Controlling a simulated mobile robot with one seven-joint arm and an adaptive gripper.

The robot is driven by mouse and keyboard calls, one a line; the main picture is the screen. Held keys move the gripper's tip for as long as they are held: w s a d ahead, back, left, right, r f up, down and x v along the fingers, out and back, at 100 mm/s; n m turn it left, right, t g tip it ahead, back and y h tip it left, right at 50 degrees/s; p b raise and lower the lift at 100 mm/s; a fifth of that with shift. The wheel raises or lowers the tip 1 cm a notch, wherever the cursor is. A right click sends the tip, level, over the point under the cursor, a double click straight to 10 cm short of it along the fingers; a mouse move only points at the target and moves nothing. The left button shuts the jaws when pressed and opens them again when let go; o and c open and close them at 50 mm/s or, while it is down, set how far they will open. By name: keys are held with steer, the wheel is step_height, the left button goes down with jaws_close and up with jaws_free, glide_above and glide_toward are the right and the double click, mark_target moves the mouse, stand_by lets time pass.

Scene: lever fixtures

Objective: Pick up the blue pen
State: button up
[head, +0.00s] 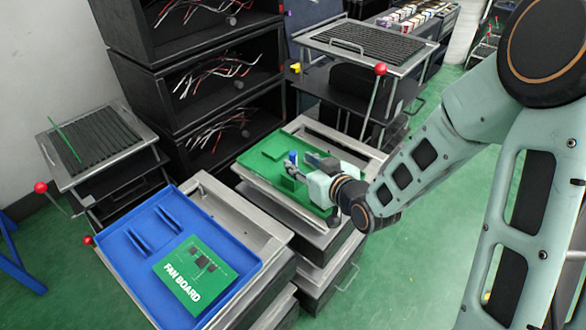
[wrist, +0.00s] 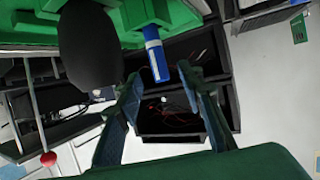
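The blue pen (wrist: 156,56) has a white band and shows in the wrist view against the green tray (wrist: 180,14). Its free end lies in the gap between my fingertips as seen there, with space on both sides. My gripper (wrist: 158,75) is open, and neither finger appears to touch the pen. In the head view, the pen (head: 293,158) is a small upright blue shape at the green tray (head: 262,182), beside my gripper (head: 300,167). The gripper partly hides the pen's lower part there.
A dark rounded object (wrist: 90,48) stands close to my left finger in the wrist view. A blue tray (head: 118,262) with a green fan board (head: 196,274) is at the front left. Black shelves with wires (head: 215,75) stand behind. A red-knobbed lever (head: 380,70) rises at the right.

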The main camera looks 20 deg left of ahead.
mark_target(295, 157)
steer(key=x, duration=0.5)
steer(key=shift+w+r+b, duration=0.1)
steer(key=shift+r+b, duration=0.05)
steer(key=shift+b, duration=0.25)
steer(key=shift+c, duration=0.4)
steer(key=c, duration=0.9)
steer(key=shift+o, duration=0.2)
